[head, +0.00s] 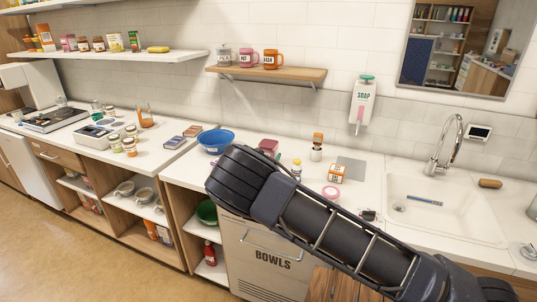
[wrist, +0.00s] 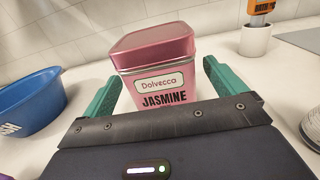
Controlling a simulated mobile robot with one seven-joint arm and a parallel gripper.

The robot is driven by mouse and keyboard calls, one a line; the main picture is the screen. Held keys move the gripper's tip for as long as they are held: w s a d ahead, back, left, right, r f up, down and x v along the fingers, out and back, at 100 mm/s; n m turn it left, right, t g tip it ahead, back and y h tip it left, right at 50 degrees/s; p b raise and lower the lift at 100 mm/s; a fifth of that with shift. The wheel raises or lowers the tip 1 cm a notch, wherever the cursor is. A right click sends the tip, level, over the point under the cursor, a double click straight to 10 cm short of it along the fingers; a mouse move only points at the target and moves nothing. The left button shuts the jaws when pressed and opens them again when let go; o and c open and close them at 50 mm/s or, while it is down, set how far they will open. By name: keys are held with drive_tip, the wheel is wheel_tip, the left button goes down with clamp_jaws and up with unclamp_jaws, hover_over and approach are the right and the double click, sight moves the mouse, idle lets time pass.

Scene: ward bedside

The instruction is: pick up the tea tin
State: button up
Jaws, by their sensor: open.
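The tea tin (wrist: 155,60) is a pink, square tin with a lid and a label reading "Dolvecca JASMINE". It stands upright on the white counter, and its pink top also shows in the head view (head: 268,145), just beyond my arm. In the wrist view my gripper (wrist: 160,78) is open, with one green finger on each side of the tin. I cannot tell how far the fingers reach along its sides. The tin's lower part is hidden by the gripper body. In the head view my arm hides the fingers.
A blue bowl (head: 216,139) stands close on the left, also in the wrist view (wrist: 30,103). A white cup with an orange-topped item (wrist: 256,35) stands right of the tin. Further right are an orange-and-white box (head: 337,172) and the sink (head: 440,215).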

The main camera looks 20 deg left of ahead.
drive_tip(key=shift+w, duration=1.55)
drive_tip(key=c, duration=1.2)
